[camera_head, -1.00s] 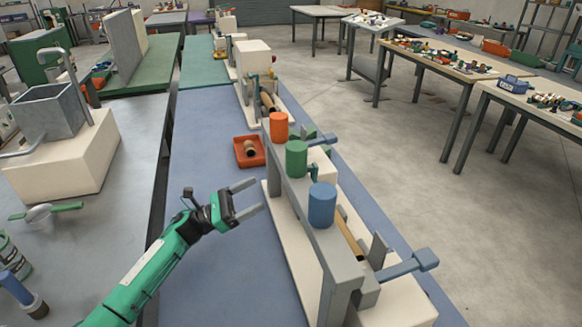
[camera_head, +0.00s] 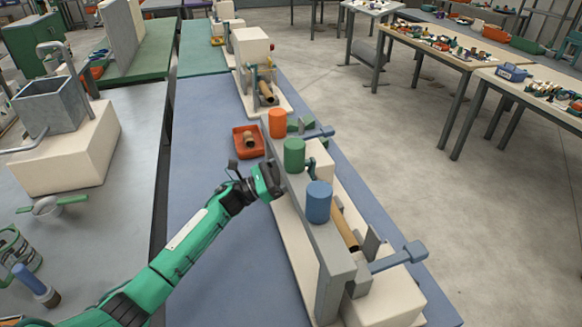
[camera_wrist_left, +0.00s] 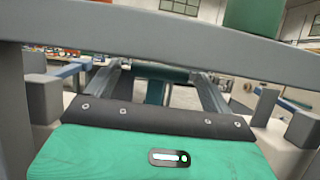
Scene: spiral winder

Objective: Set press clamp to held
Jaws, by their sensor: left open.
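The spiral winder has a long grey beam (camera_head: 332,248) carrying an orange cylinder (camera_head: 278,123), a green cylinder (camera_head: 294,154) and a blue cylinder (camera_head: 319,201). A small green part (camera_head: 311,163) shows behind the green cylinder; it may be the press clamp, but I cannot be sure. My left gripper (camera_head: 268,182) is at the beam's left side, its fingers hidden behind the beam. In the left wrist view, its spread fingers (camera_wrist_left: 158,88) reach beneath the beam. A teal upright (camera_wrist_left: 156,92) with a crossbar shows between them; contact cannot be told. My right gripper is out of view.
A blue-ended lever (camera_head: 408,255) sticks out at the winder's front right, and another blue lever (camera_head: 318,132) farther back. A red tray (camera_head: 249,141) holds a brown roll. The blue bench left of the winder is mostly clear.

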